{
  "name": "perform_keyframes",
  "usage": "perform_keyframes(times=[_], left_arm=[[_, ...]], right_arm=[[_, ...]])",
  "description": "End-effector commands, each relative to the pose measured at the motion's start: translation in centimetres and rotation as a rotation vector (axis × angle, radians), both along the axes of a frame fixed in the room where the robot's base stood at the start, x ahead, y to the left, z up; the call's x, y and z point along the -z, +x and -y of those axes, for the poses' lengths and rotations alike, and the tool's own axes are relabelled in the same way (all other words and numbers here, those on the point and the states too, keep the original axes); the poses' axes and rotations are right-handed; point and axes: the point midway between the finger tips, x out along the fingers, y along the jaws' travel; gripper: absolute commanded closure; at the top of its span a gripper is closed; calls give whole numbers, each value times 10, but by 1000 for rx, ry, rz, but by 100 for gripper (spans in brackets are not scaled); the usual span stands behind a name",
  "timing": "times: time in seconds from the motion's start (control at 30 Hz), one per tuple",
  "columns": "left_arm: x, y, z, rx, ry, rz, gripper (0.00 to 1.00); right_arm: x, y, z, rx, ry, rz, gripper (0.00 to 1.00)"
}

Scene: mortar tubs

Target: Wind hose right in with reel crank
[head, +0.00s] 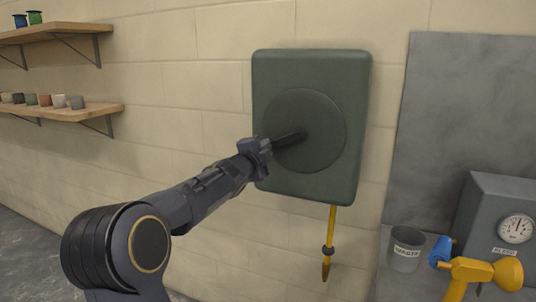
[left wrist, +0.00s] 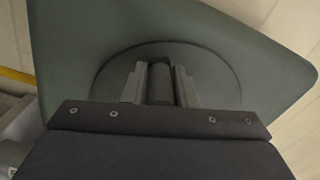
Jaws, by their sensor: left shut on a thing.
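The hose reel is a dark green box (head: 345,85) on the wall, with a round disc (head: 325,125) on its front. A dark crank handle (head: 291,140) sticks out from the disc; it also shows in the left wrist view (left wrist: 160,84). My left gripper (head: 270,148) is shut on this handle, with one finger on each side of it in the left wrist view (left wrist: 160,90). A yellow hose (head: 332,218) hangs from the underside of the box, with a dark collar and a yellow nozzle (head: 326,267) at its end. My right gripper is not in view.
Two wooden shelves (head: 65,113) with small pots and spools are on the wall at left.

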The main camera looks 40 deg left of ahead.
Motion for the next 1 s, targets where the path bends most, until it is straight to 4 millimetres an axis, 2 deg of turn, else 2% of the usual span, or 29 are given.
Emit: perform_keyframes(times=[0.1,0.7,0.9,1.0], left_arm=[[-13,-1,-5,-1,113,-41,100],[-67,-3,-10,1,630,-203,100],[-78,-2,-8,1,747,-241,100],[-82,-2,-8,1,742,-240,100]], right_arm=[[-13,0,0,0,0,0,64],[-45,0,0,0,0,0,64],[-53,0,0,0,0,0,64],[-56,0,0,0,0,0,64]])
